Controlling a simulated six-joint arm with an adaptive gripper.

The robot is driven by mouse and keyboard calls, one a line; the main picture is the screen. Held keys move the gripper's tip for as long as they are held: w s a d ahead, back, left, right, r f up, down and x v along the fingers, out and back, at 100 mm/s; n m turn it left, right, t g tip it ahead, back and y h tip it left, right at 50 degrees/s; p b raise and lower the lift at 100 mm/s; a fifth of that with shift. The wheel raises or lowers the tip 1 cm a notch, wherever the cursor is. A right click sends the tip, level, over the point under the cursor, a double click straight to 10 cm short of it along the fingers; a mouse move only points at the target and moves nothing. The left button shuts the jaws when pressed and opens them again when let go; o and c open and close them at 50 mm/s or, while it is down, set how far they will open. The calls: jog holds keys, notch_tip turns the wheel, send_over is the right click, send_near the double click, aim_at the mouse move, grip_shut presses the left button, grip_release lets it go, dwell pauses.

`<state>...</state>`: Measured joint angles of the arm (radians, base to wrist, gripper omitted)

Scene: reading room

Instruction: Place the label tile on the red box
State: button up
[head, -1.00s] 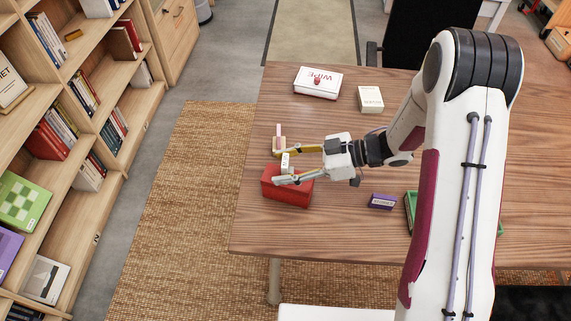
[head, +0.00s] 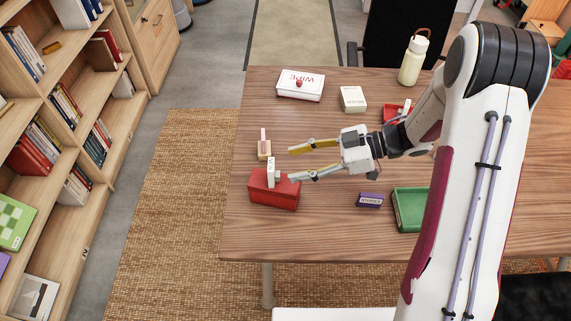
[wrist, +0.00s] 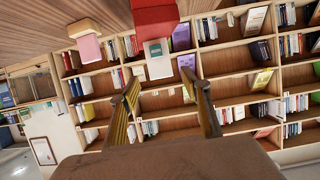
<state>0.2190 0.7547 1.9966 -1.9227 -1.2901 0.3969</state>
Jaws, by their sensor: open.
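The red box (head: 274,194) sits near the left edge of the wooden table. The white label tile (head: 271,172) with small lettering stands upright on top of the red box. In the wrist view the tile (wrist: 158,60) shows against the red box (wrist: 155,16), beyond the fingers. My gripper (head: 284,164) is open, its fingers spread and empty. It is to the right of the tile; the lower finger is close to the tile in the head view, and I cannot tell whether they touch. The upper finger is clear of it.
A wooden block with a pink piece (head: 264,146) stands behind the red box. A purple box (head: 370,200) and a green tray (head: 399,211) lie to the right. A white WIPE box (head: 300,86), a cream box (head: 353,99) and a bottle (head: 413,60) stand farther back.

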jog(key=shift+v, duration=2.2)
jog(key=shift+r, duration=0.1)
